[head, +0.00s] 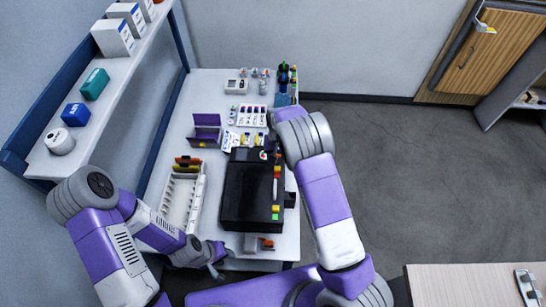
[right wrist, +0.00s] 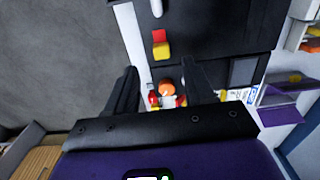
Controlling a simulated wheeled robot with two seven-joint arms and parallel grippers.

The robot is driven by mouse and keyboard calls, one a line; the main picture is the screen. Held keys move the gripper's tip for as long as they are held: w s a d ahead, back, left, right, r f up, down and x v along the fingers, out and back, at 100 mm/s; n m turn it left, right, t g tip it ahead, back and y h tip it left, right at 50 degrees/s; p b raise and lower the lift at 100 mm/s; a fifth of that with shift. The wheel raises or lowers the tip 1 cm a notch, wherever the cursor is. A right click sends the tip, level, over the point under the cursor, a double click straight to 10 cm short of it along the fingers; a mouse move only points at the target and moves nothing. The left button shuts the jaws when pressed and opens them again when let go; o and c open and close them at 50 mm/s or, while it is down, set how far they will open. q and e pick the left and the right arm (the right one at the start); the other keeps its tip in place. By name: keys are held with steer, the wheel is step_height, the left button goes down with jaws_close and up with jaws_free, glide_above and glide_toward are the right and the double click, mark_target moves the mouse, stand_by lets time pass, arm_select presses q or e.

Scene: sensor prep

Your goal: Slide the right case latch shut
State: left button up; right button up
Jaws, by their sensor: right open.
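The black case (head: 243,190) lies on the white table, and its dark surface fills the top of the right wrist view (right wrist: 215,30). Small red, yellow and green pieces (head: 275,212) sit along its right edge. A yellow and red block (right wrist: 161,44) shows on the case edge in the right wrist view. My right gripper (right wrist: 160,72) is open over the case's far end, its fingers either side of a small orange, white and yellow piece (right wrist: 167,92). I cannot tell which piece is the right latch. My left gripper (head: 214,266) is low at the table's near left, its jaws unclear.
A white rack (head: 181,202) stands left of the case. A purple box (head: 206,130), a white tray of vials (head: 252,116) and small bottles stand beyond it. A shelf (head: 105,80) with boxes runs along the left. Open floor (head: 400,170) lies to the right.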

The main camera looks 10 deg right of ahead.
mark_target(277, 168)
steer(key=shift+w+f, duration=0.1)
steer(key=shift+w, duration=0.5)
steer(key=shift+s, duration=0.1)
steer(key=f, duration=0.2)
steer(key=f+b, duration=0.1)
steer(key=f, duration=0.3)
steer(key=shift+s+f, duration=0.25)
steer(key=shift+f, duration=0.15)
steer(key=shift+c, duration=0.3)
jaws_close()
